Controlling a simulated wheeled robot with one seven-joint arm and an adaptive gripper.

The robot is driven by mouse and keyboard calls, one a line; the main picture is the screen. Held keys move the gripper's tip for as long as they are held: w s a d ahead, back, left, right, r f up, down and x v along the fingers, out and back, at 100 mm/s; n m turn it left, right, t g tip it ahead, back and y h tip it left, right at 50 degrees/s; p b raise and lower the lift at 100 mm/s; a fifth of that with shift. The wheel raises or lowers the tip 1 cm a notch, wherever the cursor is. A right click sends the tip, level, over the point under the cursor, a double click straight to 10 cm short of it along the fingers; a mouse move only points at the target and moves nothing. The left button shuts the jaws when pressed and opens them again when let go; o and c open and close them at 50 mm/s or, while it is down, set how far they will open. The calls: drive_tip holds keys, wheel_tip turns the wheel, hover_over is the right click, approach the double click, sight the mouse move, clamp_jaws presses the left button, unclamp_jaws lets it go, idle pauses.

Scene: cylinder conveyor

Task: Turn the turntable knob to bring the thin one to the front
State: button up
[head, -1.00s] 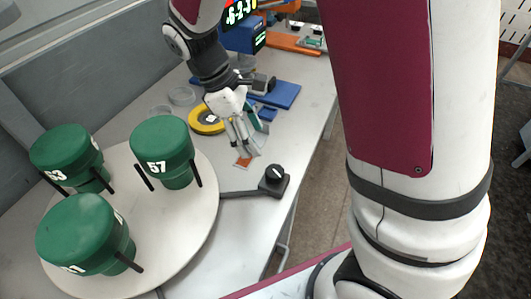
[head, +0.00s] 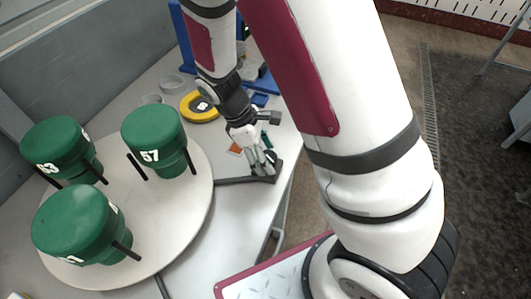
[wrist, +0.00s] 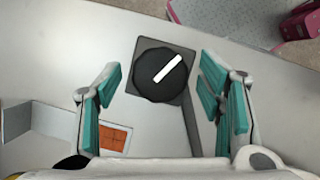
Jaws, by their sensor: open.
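The round white turntable (head: 190,215) bears three green cylinders with black bars. One marked 63 (head: 55,145) stands at the back left, one marked 57 (head: 152,135) at the back right, and one with its number mostly turned away (head: 75,225) at the front left. I cannot tell which is thin. The black knob (wrist: 145,80) with a white pointer line sits on a dark square base.
A dark flat bar (head: 232,181) runs from the knob base toward the turntable. A yellow ring (head: 187,107) and clear dishes (head: 170,82) lie behind. An orange square (wrist: 115,137) lies by the left finger. The table edge is close to the knob.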

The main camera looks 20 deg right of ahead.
drive_tip(key=shift+c, duration=0.6)
drive_tip(key=c, duration=1)
drive_tip(key=shift+d+m+g+y, duration=0.1)
drive_tip(key=shift+m+g+y, duration=0.3)
drive_tip(key=shift+m, duration=0.95)
drive_tip(key=shift+m+g+y, duration=0.3)
drive_tip(key=shift+m+g, duration=0.2)
drive_tip(key=shift+m, duration=1.15)
drive_tip(key=o, duration=1.1)
drive_tip(key=shift+w, duration=0.1)
